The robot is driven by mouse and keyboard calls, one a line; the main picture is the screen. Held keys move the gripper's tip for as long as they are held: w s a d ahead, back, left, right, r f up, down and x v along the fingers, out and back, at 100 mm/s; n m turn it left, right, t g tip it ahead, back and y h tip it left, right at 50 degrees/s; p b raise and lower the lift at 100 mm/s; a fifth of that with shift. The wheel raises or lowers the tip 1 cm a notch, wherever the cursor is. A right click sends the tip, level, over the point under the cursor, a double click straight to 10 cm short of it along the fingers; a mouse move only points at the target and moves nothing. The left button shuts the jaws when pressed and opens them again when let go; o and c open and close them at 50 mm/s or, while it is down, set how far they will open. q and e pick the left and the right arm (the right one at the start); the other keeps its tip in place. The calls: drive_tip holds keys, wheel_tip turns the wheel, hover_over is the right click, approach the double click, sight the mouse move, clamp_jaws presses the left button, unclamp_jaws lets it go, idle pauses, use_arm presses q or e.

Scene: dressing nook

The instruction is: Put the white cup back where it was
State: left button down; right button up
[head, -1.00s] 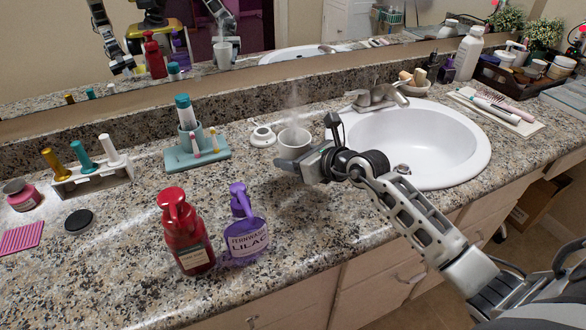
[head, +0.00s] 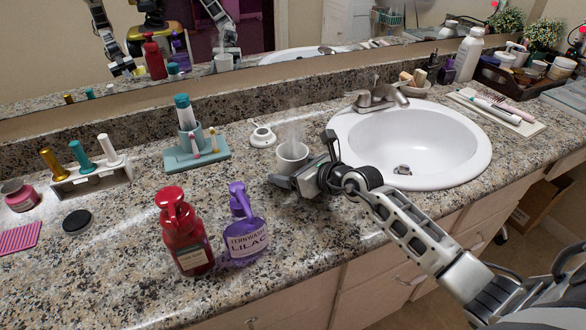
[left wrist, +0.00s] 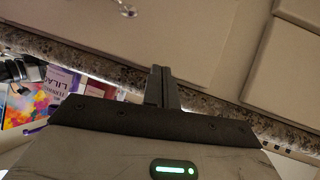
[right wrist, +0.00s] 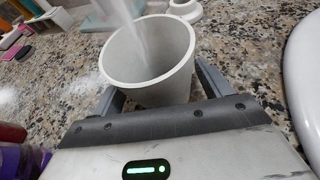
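The steaming white cup (head: 291,158) is upright at the near-left side of the sink, at or just above the counter. My right gripper (head: 285,180) is at its near side, low to the counter. In the right wrist view the fingers (right wrist: 158,95) lie on both sides of the cup (right wrist: 150,85), and it moves with them; its underside is hidden. My left gripper (left wrist: 163,88) shows only in the left wrist view, its fingers together and empty, in front of the cabinet fronts.
A small white round holder (head: 262,138) stands behind the cup. The red pump bottle (head: 186,235) and purple lilac bottle (head: 244,235) stand to the front left. The sink (head: 430,150) is to the right. Bare counter lies between cup and bottles.

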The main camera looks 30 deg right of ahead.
drive_tip(key=shift+r, duration=0.1)
drive_tip(key=shift+r, duration=0.15)
drive_tip(key=p+v, duration=0.1)
drive_tip(key=v, duration=1)
drive_tip(key=shift+s, duration=0.3)
drive_tip(key=shift+s+d+r, duration=0.1)
drive_tip(key=shift+s+r, duration=0.05)
drive_tip(key=shift+s, duration=0.05)
